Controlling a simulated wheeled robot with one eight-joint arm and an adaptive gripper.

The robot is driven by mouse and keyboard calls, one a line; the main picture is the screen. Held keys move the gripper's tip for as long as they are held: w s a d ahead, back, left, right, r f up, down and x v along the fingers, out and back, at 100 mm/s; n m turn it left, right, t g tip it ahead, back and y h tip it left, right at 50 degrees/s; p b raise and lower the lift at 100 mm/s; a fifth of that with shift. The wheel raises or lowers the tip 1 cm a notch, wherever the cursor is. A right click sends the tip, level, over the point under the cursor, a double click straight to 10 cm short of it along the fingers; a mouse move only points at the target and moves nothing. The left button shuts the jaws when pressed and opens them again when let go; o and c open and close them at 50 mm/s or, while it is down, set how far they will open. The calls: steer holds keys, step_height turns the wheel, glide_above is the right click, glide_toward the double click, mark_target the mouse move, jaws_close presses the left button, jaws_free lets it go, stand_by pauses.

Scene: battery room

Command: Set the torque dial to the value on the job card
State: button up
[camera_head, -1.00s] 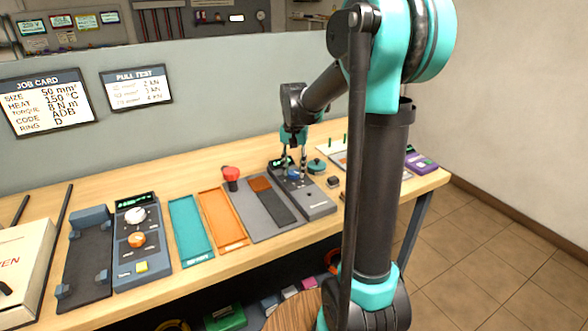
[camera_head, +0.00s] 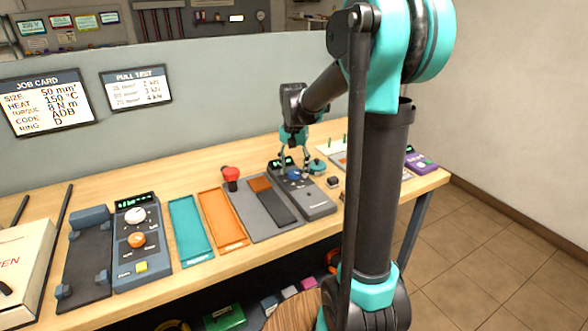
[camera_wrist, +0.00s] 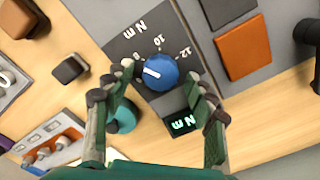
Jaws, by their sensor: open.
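The job card (camera_head: 45,101) on the partition reads torque 8 N m. The blue torque dial (camera_wrist: 160,72) sits on a dark panel marked N m, with 10 and 12 legible beside it; it also shows in the head view (camera_head: 294,174). Its white pointer line faces left and slightly up in the wrist view. My gripper (camera_wrist: 157,84) is open, with one finger on each side of the dial; in the head view it is over the torque unit (camera_head: 316,202). A small display (camera_wrist: 182,123) glows green with N m; its number is unclear, partly behind a finger.
In the head view, a red button (camera_head: 231,173) stands left of the torque unit, beside orange (camera_head: 221,222) and teal (camera_head: 190,231) trays. A teal round part (camera_head: 317,166) and a small dark block (camera_head: 333,182) lie close on the right. A purple device (camera_head: 421,163) is farther right.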

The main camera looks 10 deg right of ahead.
mark_target(294, 171)
step_height(294, 171, up, 12)
stand_by(0.6)
